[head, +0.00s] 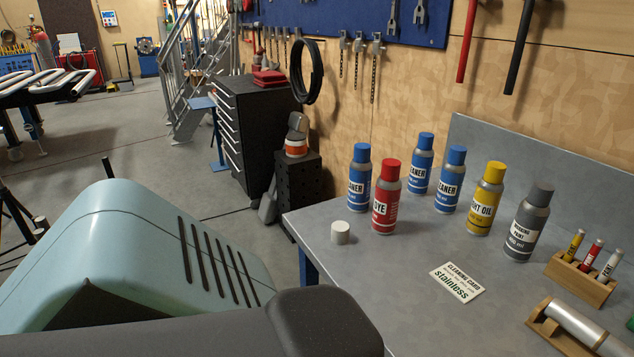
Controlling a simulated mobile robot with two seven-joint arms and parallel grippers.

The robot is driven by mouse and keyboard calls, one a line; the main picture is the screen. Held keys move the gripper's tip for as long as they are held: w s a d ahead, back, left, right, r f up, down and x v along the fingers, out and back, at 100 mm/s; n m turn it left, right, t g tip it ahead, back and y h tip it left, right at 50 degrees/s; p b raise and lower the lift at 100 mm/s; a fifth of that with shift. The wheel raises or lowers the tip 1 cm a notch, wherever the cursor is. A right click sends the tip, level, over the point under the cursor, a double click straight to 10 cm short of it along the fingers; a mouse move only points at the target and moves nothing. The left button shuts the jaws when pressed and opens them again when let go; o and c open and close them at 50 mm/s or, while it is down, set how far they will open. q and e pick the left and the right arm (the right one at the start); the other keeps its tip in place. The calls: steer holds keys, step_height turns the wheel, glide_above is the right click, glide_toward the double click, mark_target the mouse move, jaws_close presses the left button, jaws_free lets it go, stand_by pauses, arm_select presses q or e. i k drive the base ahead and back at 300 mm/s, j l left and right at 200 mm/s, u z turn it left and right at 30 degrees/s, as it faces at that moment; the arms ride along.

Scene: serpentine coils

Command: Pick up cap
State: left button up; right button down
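A small white cylindrical cap (340,232) stands on the grey workbench (400,270), near its left corner. It is just left of the red-capped dye can (386,200) and apart from it. Nothing covers the cap. Neither of my grippers is in view.
Behind the cap stand blue-capped cleaner cans (359,180), a yellow-capped oil can (485,200) and a grey can (526,225). A cleaning card (457,281) lies in front. A wooden marker holder (580,278) is at right. The bench around the cap's front is clear.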

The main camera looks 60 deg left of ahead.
mark_target(339, 229)
steer(key=k+j, duration=0.15)
steer(key=j, duration=0.15)
steer(key=k+j+u, duration=0.1)
steer(key=j, duration=0.2)
steer(key=k+j+u, duration=0.1)
steer(key=j, duration=0.2)
steer(key=k+j, duration=0.15)
steer(key=j, duration=0.2)
